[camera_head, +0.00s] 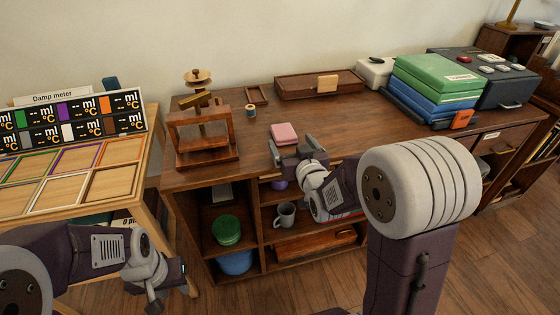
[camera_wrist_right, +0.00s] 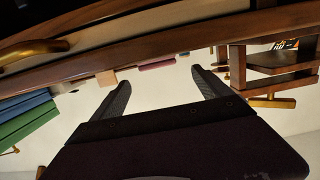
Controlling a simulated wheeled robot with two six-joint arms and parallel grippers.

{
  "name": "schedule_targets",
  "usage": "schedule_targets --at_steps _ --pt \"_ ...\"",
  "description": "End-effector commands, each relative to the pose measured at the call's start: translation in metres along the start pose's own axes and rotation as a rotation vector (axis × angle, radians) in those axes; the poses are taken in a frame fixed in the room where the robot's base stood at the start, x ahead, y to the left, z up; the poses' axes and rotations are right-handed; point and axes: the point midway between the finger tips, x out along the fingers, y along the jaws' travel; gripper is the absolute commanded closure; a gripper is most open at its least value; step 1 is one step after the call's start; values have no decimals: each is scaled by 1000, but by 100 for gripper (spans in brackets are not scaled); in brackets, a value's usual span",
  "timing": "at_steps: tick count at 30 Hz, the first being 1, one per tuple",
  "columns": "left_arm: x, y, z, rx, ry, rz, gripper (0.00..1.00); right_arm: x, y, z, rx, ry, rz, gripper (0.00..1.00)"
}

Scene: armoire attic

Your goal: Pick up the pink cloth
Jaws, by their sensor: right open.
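The pink cloth (camera_head: 284,133), a small folded pad, lies on the wooden desk (camera_head: 330,118) near its front edge, left of the middle. It also shows as a thin pink strip in the right wrist view (camera_wrist_right: 156,64), between and beyond the fingertips. My right gripper (camera_head: 291,146) is open and empty at the desk's front edge, just in front of the cloth; contact cannot be made out. Its two fingers show spread in the right wrist view (camera_wrist_right: 158,77). My left gripper (camera_head: 172,288) is low at the bottom left, away from the cloth; its jaws are unclear.
A wooden press (camera_head: 204,140) stands left of the cloth, with a small spool (camera_head: 250,111) nearby. A wooden box (camera_head: 318,85) lies behind. Green and blue cases (camera_head: 436,75) stand at the right. Open shelves below hold a mug (camera_head: 285,214) and bowls (camera_head: 227,230).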

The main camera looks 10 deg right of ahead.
Motion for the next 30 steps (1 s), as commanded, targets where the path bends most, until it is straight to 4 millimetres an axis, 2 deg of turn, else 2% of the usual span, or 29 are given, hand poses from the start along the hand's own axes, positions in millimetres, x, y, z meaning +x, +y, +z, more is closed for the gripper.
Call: schedule_targets --at_steps 1,5,12,18,22,25,30 --pt "7 0 0 0 1 0 64 1 0 7 0 1 0 12" --pt "4 0 0 0 1 0 64 1 0 4 0 0 0 12" --pt "14 0 1 0 1 0 64 35 0 6 0 0 0 12" --pt "18 0 2 0 0 0 64 45 1 6 0 0 0 12" --pt "31 -1 3 0 0 0 64 69 3 12 -1 1 0 12" --pt "32 -1 3 0 0 0 64 84 3 9 -1 0 -1 12" --pt "32 -1 3 0 0 0 64 92 3 7 0 -1 0 12"
